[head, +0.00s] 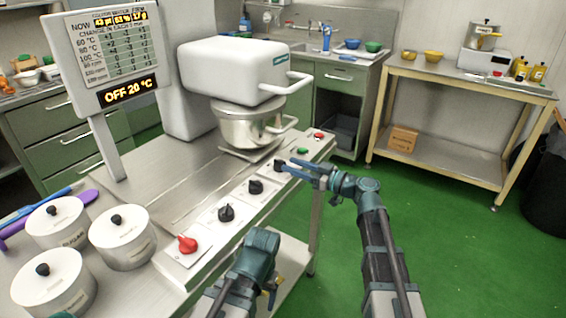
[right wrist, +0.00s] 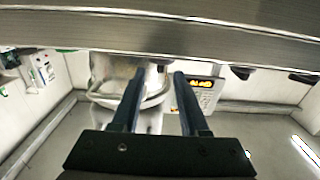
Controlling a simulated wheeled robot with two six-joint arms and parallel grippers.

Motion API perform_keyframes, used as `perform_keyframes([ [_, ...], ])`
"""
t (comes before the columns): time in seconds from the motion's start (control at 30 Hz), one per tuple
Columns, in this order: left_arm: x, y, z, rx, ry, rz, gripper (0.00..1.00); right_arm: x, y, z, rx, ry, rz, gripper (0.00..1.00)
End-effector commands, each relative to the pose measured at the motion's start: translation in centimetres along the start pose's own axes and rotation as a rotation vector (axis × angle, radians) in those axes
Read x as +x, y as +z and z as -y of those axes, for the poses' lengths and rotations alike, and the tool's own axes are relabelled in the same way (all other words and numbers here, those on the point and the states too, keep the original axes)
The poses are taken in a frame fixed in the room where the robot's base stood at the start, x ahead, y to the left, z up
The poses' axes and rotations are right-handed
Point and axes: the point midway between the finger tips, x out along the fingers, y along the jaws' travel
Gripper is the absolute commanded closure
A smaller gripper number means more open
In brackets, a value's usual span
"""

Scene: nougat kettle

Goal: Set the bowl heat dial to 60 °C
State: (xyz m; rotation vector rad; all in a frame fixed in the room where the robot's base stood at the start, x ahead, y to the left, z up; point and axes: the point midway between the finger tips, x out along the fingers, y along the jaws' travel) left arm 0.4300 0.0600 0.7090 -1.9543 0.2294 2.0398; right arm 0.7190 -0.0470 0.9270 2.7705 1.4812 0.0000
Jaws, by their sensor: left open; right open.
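The control strip on the counter's front edge carries a red knob (head: 187,244) and three black dials: a near one (head: 226,212), a middle one (head: 255,187) and a far one (head: 280,165). Their labels are too small to read, so I cannot tell which is the bowl heat dial. The display (head: 128,91) reads "OFF 20 °C". My right gripper (head: 287,168) is open by the far dial; contact is unclear. Its two fingers (right wrist: 158,95) are apart with no dial visible between them. My left gripper (head: 262,262) is open and empty, right of the red knob; its fingertips are mostly hidden.
The white mixer (head: 230,70) stands over a steel bowl (head: 245,130) behind the strip. A green button (head: 302,150) and a red button (head: 319,136) lie beyond the far dial. Lidded pots (head: 122,240) stand at left.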

Motion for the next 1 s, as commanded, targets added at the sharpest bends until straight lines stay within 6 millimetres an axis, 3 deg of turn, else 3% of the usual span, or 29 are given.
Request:
perform_keyframes([
  [0.1,0.0,0.0,0.0,0.000,0.000,0.000,0.19,2.0,0.0,-0.1,0.000,-0.002,0.000,0.56],
  [0.3,0.0,0.0,0.0,0.000,0.000,0.000,0.19,3.7,0.0,0.0,0.000,-0.001,0.000,0.56],
  [0.67,0.0,0.0,0.0,0.000,0.000,0.000,0.19,4.1,0.0,0.0,0.000,0.001,0.000,0.56],
  [0.77,0.0,0.0,0.0,0.000,0.000,0.000,0.19,4.1,0.0,0.0,0.000,0.001,0.000,0.69],
  [0.93,0.0,0.0,0.0,0.000,0.000,0.000,0.19,4.1,0.0,0.0,0.000,0.000,0.000,0.99],
  [1.0,0.0,0.0,0.0,0.000,0.000,0.000,0.19,4.1,0.0,0.0,0.000,0.000,0.000,1.00],
])
